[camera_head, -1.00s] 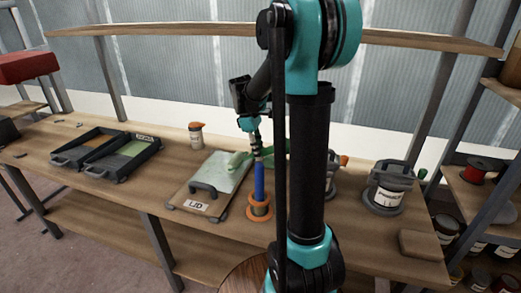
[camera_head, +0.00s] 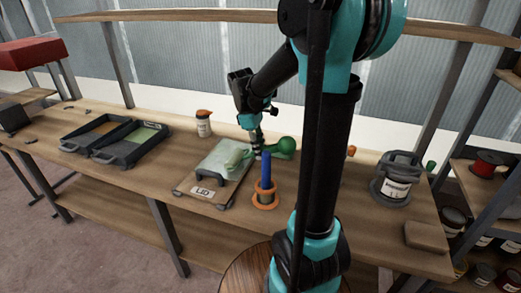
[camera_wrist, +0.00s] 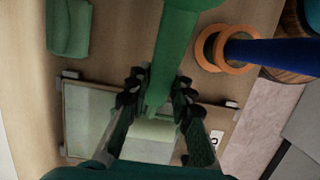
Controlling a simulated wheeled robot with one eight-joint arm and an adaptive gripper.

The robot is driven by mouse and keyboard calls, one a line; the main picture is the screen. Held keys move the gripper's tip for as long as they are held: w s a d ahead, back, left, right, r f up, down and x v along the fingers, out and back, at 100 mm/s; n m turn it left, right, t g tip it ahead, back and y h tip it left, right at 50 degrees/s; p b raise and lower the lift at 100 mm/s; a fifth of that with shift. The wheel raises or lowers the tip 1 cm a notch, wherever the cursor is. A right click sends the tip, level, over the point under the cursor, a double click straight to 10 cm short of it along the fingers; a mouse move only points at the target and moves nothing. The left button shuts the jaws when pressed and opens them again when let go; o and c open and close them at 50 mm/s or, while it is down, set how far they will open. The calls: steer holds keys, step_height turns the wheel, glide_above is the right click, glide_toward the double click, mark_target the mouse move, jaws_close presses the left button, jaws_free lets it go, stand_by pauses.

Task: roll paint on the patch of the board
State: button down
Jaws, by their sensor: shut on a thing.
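My gripper (camera_head: 257,150) is shut on the green handle of a paint roller (camera_head: 284,147). In the wrist view the green handle (camera_wrist: 178,50) runs between the fingers (camera_wrist: 160,85). The pale green roller head (camera_wrist: 152,130) is beyond them, over the board; it also shows in the head view (camera_head: 234,158). The board (camera_head: 190,187) lies flat on the bench, with a pale greenish surface, a dark handle and a "LID" label. It shows partly in the wrist view (camera_wrist: 85,105). I cannot tell if the roller touches it, nor the patch's edges.
An orange ring holder with a blue upright handle (camera_head: 265,170) stands close right of the board. Two dark trays (camera_head: 133,147) lie left, with a white orange-capped bottle (camera_head: 203,124) behind. A grey can (camera_head: 398,180) and brown block (camera_head: 426,236) stand right. A green thing (camera_wrist: 68,27) shows in the wrist view.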

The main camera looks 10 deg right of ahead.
steer(key=shift+f, duration=0.75)
stand_by(0.3)
steer(key=shift+s+d+r, duration=0.1)
steer(key=shift+s+d, duration=0.6)
steer(key=shift+d, duration=0.3)
steer(key=shift+w+a, duration=0.7)
steer(key=shift+a, duration=0.3)
steer(key=shift+r, duration=3.9)
